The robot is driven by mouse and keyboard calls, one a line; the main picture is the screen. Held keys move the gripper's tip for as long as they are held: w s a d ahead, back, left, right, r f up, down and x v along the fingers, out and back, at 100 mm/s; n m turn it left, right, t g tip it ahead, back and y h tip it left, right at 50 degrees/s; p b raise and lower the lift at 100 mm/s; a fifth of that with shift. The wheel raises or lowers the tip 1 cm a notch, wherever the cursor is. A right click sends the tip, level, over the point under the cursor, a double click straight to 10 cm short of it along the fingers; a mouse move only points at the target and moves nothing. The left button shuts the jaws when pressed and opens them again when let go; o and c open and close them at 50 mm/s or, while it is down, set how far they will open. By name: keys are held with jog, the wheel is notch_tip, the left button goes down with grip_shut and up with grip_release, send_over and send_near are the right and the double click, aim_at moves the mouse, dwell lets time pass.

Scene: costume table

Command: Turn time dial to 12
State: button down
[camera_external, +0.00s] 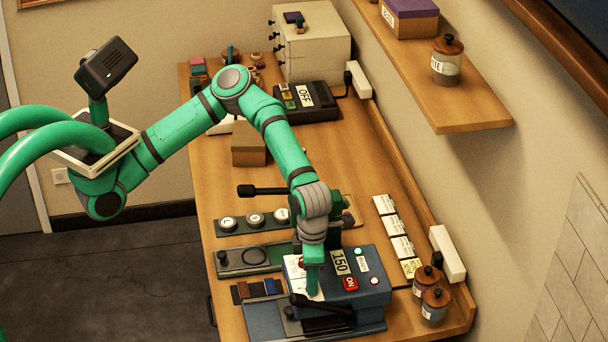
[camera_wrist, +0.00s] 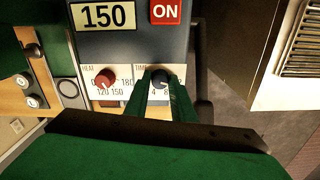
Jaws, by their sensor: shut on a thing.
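The blue press machine (camera_external: 372,296) stands at the near end of the table, with a display reading 150 (camera_wrist: 103,16) and a red ON button (camera_wrist: 166,11). Its dark time dial (camera_wrist: 159,74) is on the white front panel, under the label TIME, with 4 and 8 visible below it. My gripper (camera_wrist: 160,88) is shut on the time dial, one green finger at each side. The fingers hide part of the scale, and I cannot tell which number the dial points to. In the external view my gripper (camera_external: 314,283) reaches down at the machine's front, hiding the dial.
A red heat dial (camera_wrist: 104,78) with marks up to 180 sits just left of the time dial. A black handle (camera_external: 318,304) lies close to my gripper. Two brown-lidded jars (camera_external: 434,306) and several white cards (camera_external: 392,226) stand to the right.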

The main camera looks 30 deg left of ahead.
dwell(0.4)
jog(key=c, duration=1.5)
grip_release()
